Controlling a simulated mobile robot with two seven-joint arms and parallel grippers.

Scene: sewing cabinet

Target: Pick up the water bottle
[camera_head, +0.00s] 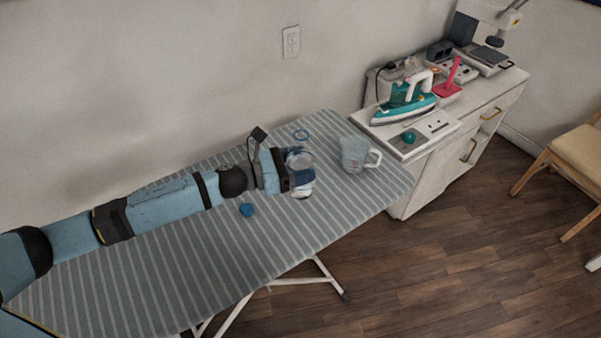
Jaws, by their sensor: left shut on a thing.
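The clear water bottle (301,161) has a blue band and stands over the right part of the striped ironing board (215,262). My left gripper (297,182) reaches in from the left and is shut on the bottle. The gripper hides part of the bottle's side, and I cannot tell whether the base touches the board. My right gripper is not in view.
A clear measuring cup (355,155) stands right of the bottle. A white cabinet (440,168) with a teal iron (403,106) stands beyond.

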